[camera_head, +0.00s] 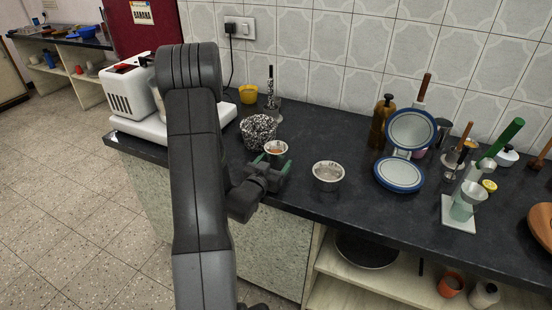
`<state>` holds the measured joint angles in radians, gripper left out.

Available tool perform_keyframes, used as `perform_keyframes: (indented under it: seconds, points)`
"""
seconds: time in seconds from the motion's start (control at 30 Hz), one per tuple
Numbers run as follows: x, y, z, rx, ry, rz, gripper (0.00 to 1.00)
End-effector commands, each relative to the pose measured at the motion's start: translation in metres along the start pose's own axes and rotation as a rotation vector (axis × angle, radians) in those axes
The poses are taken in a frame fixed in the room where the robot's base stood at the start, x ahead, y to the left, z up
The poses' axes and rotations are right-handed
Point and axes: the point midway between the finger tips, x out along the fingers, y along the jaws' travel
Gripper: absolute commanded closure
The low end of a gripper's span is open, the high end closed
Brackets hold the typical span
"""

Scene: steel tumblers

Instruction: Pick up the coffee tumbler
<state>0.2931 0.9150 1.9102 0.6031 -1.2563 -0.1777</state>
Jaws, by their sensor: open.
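A small steel tumbler (276,147) with brown-orange contents stands upright near the front edge of the dark counter. A second, wider steel tumbler (328,177) with pale contents stands to its right. My gripper (272,162) is open and low at the counter's front edge, right at the near side of the brown-filled tumbler. Its fingers hide the lower part of that tumbler. I cannot tell whether the fingers touch it or how far they reach around it.
A black-and-white speckled bowl (258,132) stands close behind and left of the tumbler. A yellow cup (248,94) and a grinder-like item (271,98) are farther back. A blue-rimmed round press (399,174) stands right. The counter (315,133) behind the tumblers is clear.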

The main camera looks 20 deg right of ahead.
Motion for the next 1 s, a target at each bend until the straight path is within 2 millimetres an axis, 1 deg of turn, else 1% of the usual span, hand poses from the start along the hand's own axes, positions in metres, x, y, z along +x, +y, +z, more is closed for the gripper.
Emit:
perform_keyframes:
  seconds: [0.03,0.17,0.2,0.27,0.3,0.73,1.0]
  points:
    - [0.0,0.0,0.0,0.0,0.0,0.0,0.28]
    - [0.0,0.0,0.0,0.0,0.0,0.0,0.54]
    - [0.0,0.0,0.0,0.0,0.0,0.0,0.62]
    - [0.0,0.0,0.0,0.0,0.0,0.0,0.73]
    - [0.0,0.0,0.0,0.0,0.0,0.0,0.81]
    - [0.0,0.0,-0.003,0.001,0.001,0.0,0.82]
    - [-0.001,0.0,-0.017,0.001,0.003,0.001,0.82]
